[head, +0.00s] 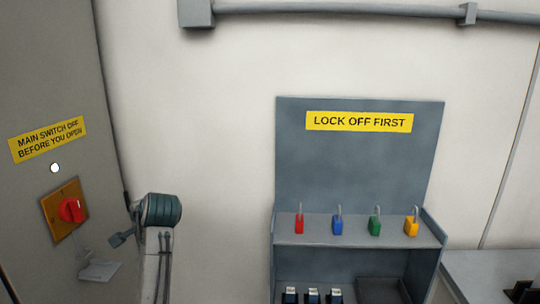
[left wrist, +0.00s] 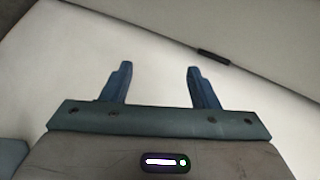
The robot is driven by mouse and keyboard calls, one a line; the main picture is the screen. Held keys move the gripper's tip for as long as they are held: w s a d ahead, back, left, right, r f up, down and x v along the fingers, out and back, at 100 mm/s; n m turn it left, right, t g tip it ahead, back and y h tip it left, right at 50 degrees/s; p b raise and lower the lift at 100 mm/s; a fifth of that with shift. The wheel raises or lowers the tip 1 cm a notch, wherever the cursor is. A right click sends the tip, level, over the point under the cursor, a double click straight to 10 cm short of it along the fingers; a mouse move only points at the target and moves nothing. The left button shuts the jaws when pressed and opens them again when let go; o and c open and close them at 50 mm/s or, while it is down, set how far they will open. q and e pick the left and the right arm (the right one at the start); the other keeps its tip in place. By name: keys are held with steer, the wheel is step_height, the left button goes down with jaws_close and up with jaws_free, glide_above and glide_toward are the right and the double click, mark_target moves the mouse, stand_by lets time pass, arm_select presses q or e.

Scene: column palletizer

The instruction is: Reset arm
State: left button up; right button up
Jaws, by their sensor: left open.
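My left gripper (left wrist: 157,85) is open in the left wrist view, its two blue fingers apart with nothing between them. Past them are a plain pale surface and a grey panel edge. In the head view my left arm (head: 160,255) rises at the lower left and ends in a teal joint (head: 162,209), beside the grey cabinet (head: 45,85). My right gripper does not show in either view.
The cabinet carries a red rotary switch (head: 71,210) on an orange plate, below a yellow label (head: 47,139). A grey lock station (head: 360,165) holds red (head: 299,225), blue (head: 337,228), green (head: 374,228) and yellow (head: 411,229) padlocks. A grey counter (head: 485,265) is at right.

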arm_select(q)
steer(key=s+d+f+n+g+h, duration=0.1)
steer(key=s+f+n+h, duration=0.2)
steer(key=s+f, duration=1.75)
steer(key=s+d+f+n+g+h, duration=0.1)
steer(key=s+d+f, duration=0.1)
steer(key=s, duration=0.5)
steer(key=s+d+f+n+h, duration=0.1)
steer(key=s+f+n, duration=0.15)
steer(key=s, duration=0.55)
steer(key=s+d+f+n+g+h, duration=0.1)
steer(key=s+d+f, duration=0.15)
steer(key=s, duration=0.45)
steer(key=a+f+g, duration=0.1)
steer(key=a+f, duration=0.1)
steer(key=f, duration=1.3)
steer(key=a+f+g, duration=0.1)
steer(key=a+f, duration=0.1)
steer(key=f, duration=1.3)
steer(key=s+a+f, duration=0.1)
steer(key=s+f, duration=1.8)
steer(key=f, duration=0.1)
steer(key=shift+f+g+b, duration=0.3)
steer(key=shift+g+b, duration=0.1)
